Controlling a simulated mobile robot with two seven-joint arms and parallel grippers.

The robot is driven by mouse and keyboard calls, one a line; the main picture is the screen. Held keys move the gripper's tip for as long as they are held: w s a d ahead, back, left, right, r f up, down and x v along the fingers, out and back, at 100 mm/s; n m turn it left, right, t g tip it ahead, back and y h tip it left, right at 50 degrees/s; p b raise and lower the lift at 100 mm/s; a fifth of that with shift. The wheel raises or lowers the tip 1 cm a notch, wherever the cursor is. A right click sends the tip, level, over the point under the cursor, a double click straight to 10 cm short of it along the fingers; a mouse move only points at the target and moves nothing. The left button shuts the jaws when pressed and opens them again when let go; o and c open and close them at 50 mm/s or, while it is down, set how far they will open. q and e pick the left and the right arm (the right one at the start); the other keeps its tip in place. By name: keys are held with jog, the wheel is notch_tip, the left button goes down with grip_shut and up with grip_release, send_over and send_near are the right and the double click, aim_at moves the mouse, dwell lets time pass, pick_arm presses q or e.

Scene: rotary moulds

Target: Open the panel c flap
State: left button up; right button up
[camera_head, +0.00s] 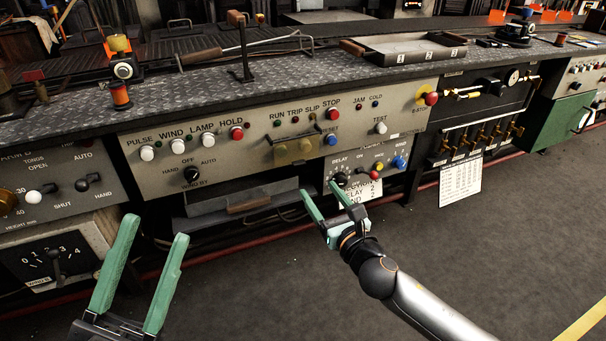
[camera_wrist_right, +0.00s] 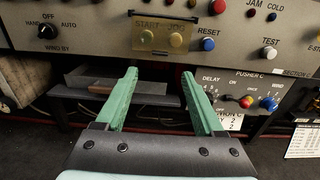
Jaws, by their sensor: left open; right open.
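My left gripper (camera_head: 156,230) is open and empty at the lower left, away from the cover.
A small box marked DELAY (camera_head: 368,172) with knobs hangs right of my right gripper. An open drawer or tray (camera_head: 228,205) sits under the panel. Buttons and a HAND/OFF/AUTO knob (camera_head: 192,174) stick out of the panel. The floor in front (camera_head: 480,250) is clear.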

aim_at(300, 164)
pick_arm(q)
notch_tip(300, 164, down, 4)
jog(key=n+b, duration=0.1)
jog(key=b, duration=0.2)
jog(key=shift+w+d+r, duration=0.1)
jog(key=shift+d+r, duration=0.05)
pick_arm(e)
jog(key=x, duration=1)
jog(key=shift+w, duration=0.1)
jog(key=shift+f, duration=0.1)
grip_shut()
dwell(0.4)
